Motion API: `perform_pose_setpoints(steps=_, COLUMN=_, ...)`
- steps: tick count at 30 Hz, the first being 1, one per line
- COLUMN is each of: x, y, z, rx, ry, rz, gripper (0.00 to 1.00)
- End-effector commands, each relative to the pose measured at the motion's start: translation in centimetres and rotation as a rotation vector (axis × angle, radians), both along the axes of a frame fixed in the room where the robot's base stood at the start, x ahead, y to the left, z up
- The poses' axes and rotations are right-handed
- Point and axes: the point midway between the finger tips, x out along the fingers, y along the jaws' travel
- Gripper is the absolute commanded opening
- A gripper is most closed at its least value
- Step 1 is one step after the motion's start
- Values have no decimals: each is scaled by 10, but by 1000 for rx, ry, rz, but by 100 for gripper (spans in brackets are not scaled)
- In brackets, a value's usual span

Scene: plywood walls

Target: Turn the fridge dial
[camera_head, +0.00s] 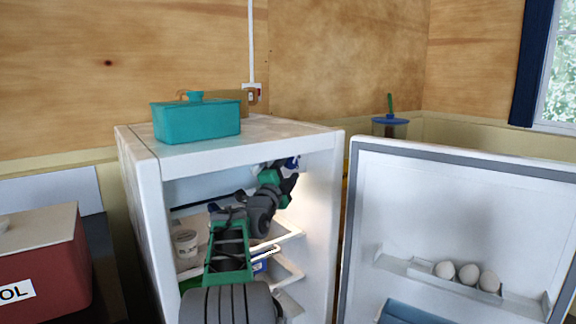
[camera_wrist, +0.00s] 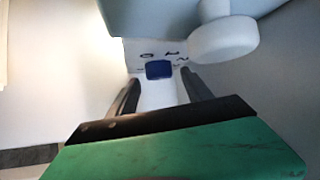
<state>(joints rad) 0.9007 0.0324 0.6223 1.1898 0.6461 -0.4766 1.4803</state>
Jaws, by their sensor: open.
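The fridge (camera_head: 245,133) stands open, with my arm reaching inside its upper part. The fridge dial (camera_wrist: 158,70) is a small dark blue knob on a white panel with dark markings in the wrist view. A small blue patch (camera_head: 292,163) near the upper right inner wall in the head view looks like the same dial. My gripper (camera_wrist: 160,90) is open. Its two dark fingers point toward the dial, one on each side of it in the picture, with the dial appearing just beyond the tips. I cannot tell whether they touch it.
A white rounded fitting (camera_wrist: 222,42) sits close to the right finger. Shelves (camera_head: 285,240) and a white tub (camera_head: 186,243) are below my arm. The open door (camera_head: 450,210) with eggs (camera_head: 467,274) stands at right. A teal container (camera_head: 197,122) is on top.

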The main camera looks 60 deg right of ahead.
Motion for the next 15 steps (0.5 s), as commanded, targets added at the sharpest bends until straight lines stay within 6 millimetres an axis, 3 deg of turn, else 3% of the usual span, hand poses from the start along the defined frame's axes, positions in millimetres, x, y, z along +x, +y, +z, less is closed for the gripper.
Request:
perform_pose_setpoints(steps=3, x=1, y=-9, z=2, rx=0, ry=1, rz=1, gripper=58)
perform_pose_setpoints(steps=10, x=3, y=-9, z=2, rx=1, ry=1, rz=4, gripper=58)
perform_pose_setpoints(steps=15, x=3, y=-8, z=2, rx=1, ry=1, rz=5, gripper=44)
